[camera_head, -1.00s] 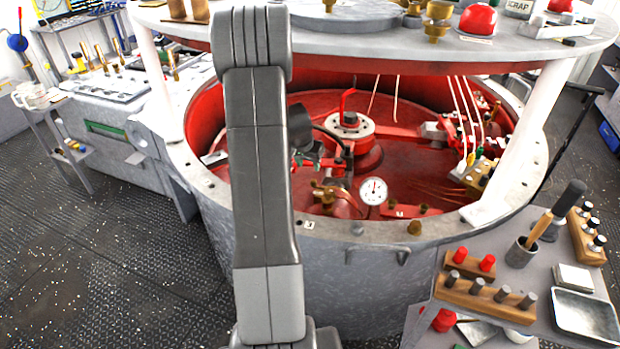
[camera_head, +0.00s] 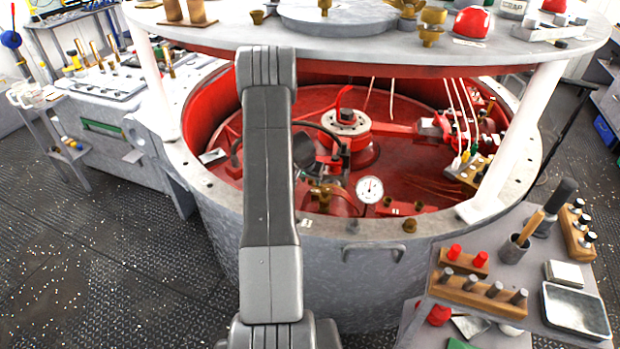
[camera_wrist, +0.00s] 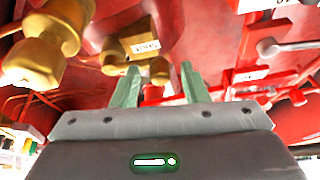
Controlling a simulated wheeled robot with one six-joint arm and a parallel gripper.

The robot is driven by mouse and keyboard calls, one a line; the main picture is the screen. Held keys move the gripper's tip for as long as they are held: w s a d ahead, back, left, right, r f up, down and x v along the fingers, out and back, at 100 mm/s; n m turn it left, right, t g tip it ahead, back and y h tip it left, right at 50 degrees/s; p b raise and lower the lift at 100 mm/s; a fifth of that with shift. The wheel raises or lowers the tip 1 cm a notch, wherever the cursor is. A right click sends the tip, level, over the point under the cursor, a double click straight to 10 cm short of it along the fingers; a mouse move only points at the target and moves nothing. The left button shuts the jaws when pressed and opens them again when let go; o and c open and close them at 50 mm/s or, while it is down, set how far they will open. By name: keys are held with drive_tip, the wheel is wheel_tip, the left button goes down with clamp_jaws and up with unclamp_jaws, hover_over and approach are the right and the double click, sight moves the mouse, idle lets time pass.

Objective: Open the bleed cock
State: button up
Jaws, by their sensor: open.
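In the wrist view the green fingers of my gripper (camera_wrist: 160,84) stand apart with nothing held between them. Beyond the fingertips is a brass block (camera_wrist: 138,38) with a small label too small to read. A short brass piece (camera_wrist: 160,70) and a red part show in the gap between the fingers, apart from them as far as I can see. I cannot tell for sure which fitting is the bleed cock. In the head view a brass fitting (camera_head: 322,194) sits on the red work inside the drum, left of a white-faced gauge (camera_head: 369,189). My arm hides the fingers there.
A large brass fitting (camera_wrist: 45,45) is close at the left in the wrist view. The drum rim (camera_head: 350,254) surrounds the red interior, and a round top plate (camera_head: 380,48) on white posts overhangs it. A tool cart (camera_head: 530,262) stands at the right.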

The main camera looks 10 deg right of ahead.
clamp_jaws()
